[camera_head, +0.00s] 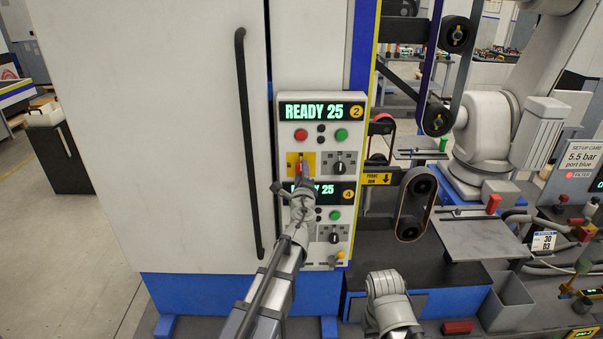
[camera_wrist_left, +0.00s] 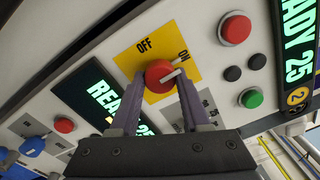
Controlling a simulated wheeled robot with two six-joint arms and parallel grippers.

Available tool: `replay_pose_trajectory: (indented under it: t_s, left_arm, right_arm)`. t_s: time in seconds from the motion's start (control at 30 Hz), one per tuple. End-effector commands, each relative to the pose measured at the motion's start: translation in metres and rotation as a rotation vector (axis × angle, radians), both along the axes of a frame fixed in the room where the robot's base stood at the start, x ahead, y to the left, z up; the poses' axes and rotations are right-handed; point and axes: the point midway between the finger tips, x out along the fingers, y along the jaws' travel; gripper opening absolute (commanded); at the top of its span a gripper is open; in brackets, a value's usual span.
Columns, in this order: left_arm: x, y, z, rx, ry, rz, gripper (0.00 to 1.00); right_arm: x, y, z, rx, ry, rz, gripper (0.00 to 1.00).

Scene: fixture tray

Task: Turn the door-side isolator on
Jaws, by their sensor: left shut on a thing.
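The isolator is a red rotary knob (camera_wrist_left: 158,72) on a yellow plate marked OFF and ON. It is on the door side of the upper panel (camera_head: 321,100), numbered 2, and its yellow plate (camera_head: 292,159) also shows in the head view. My left gripper (camera_wrist_left: 161,82) is shut on the red knob, one finger on each side. In the wrist view a white mark on the knob points right, close to the ON lettering. In the head view my left gripper (camera_head: 301,180) covers part of the knob. My right gripper is not in view; only part of my right arm shows.
A black-knobbed switch (camera_head: 340,167) is right of the isolator. Red and green buttons are above. A lower panel (camera_head: 345,213), numbered 4, is partly hidden behind my left arm. The white door (camera_head: 160,130) has a long black handle (camera_head: 248,150). Belts (camera_head: 411,205) stand to the right.

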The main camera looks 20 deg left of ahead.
Motion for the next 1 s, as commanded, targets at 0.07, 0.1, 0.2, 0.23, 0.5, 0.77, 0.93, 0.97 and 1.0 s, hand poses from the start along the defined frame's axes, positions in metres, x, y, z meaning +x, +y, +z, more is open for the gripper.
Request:
replay_pose_trajectory:
  t_s: [0.07, 0.1, 0.2, 0.23, 0.5, 0.77, 0.93, 0.97, 1.0]
  left_arm:
    - [-0.0008, -0.0008, -0.0006, 0.016, 0.005, -0.003, 0.00]
    - [-0.0007, -0.0007, -0.0006, 0.024, 0.007, -0.002, 0.00]
    - [-0.0008, -0.0008, -0.0006, 0.036, 0.011, -0.002, 0.00]
    - [-0.0008, -0.0008, -0.0006, 0.038, 0.011, -0.002, 0.00]
    - [-0.0010, -0.0008, -0.0007, 0.044, 0.013, -0.002, 0.00]
    - [-0.0009, -0.0007, -0.0006, 0.043, 0.013, -0.002, 0.59]
    - [-0.0006, -0.0004, -0.0005, 0.043, 0.012, -0.001, 0.77]
    - [-0.0006, -0.0003, -0.0004, 0.043, 0.012, -0.001, 0.77]
    - [-0.0005, -0.0003, -0.0004, 0.043, 0.012, -0.001, 0.77]
  right_arm:
    - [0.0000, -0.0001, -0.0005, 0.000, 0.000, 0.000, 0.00]
    - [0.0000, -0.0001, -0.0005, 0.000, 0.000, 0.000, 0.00]
    - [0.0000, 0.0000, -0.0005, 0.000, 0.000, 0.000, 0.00]
    - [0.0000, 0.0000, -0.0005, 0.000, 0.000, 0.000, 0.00]
    - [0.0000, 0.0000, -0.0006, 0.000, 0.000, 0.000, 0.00]
    - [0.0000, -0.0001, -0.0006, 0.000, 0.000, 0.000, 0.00]
    - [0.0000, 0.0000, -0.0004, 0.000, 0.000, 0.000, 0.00]
    - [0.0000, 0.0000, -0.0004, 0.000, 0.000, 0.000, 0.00]
    - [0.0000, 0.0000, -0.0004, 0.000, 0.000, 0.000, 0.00]
